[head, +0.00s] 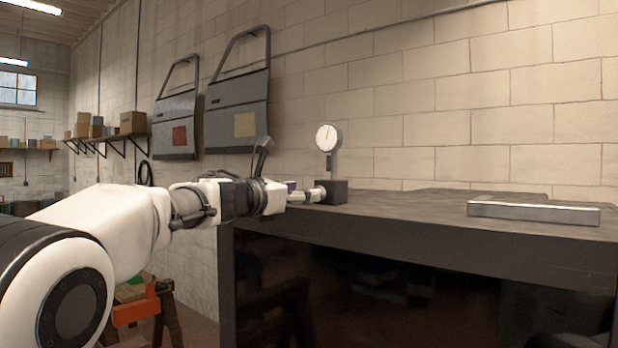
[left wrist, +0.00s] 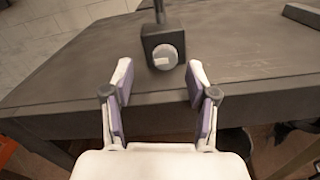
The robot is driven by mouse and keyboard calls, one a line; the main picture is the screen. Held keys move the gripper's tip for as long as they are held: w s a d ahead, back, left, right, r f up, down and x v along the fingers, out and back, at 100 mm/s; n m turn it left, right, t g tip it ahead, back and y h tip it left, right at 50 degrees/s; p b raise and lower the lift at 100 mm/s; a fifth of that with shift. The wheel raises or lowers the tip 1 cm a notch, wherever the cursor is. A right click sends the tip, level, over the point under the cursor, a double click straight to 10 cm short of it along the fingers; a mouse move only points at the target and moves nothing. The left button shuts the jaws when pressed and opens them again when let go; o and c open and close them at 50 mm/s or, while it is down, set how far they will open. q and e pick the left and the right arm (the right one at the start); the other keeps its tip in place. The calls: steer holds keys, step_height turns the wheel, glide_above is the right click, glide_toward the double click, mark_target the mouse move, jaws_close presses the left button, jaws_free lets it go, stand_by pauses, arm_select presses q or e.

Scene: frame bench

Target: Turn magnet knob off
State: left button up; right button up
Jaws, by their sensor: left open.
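The magnet base (head: 333,191) is a dark block standing upright on the bench near its left end, with a post and a round white dial gauge (head: 327,137) above it. In the left wrist view the magnet base (left wrist: 150,38) shows its round grey knob (left wrist: 165,57) with a light bar across it. My left gripper (head: 308,194) is at the block's left side in the head view. In the left wrist view the gripper (left wrist: 158,80) is open and empty, its fingers spread to either side below the knob, apart from it. My right gripper is not in view.
The dark bench top (head: 420,205) is mostly clear. A grey metal L-shaped piece (head: 533,212) lies at its right. Two car door panels (head: 236,110) hang on the block wall behind. An orange sawhorse (head: 137,311) stands below left.

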mark_target(313, 206)
arm_select(q)
steer(key=x, duration=0.3)
steer(key=f+p+x, duration=0.1)
steer(key=x, duration=0.1)
steer(key=shift+s+d, duration=0.1)
steer(key=shift+d, duration=0.3)
steer(key=shift+s, duration=0.15)
steer(key=shift+s+a+r, duration=0.3)
steer(key=shift+s+a, duration=0.25)
steer(key=shift+a, duration=0.05)
steer(key=c, duration=0.6)
steer(key=shift+s+a, duration=0.1)
steer(key=shift+a, duration=0.05)
jaws_close()
steer(key=shift+w+d+f, duration=0.2)
steer(key=shift+w+d, duration=0.05)
steer(key=shift+d, duration=0.05)
